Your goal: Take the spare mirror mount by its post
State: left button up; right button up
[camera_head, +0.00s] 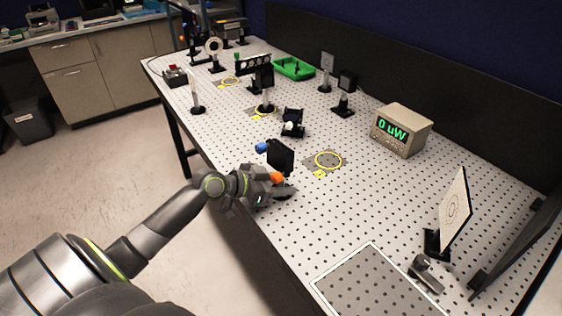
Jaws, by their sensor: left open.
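A black square mount with a blue knob and an orange knob, which looks like the mirror mount (281,156), stands upright near the front edge of the perforated table (360,205). Its post is hidden behind my left gripper and the orange knob. My left gripper (284,190) is open, low at the near side of the mount, with its fingers close to the base. I cannot tell whether the fingers are around the post or touching it. My right gripper is out of view.
A yellow ring marking (328,161) lies just right of the mount. A black device (293,122) stands behind it. A power meter (402,130) reads "0 uW". A green tray (274,66) is farther back. A white target screen (455,211) and a grey plate (375,285) are at the right.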

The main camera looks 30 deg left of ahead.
pick_arm(q)
grip_shut()
jog(key=shift+r, duration=0.1)
dwell(0.4)
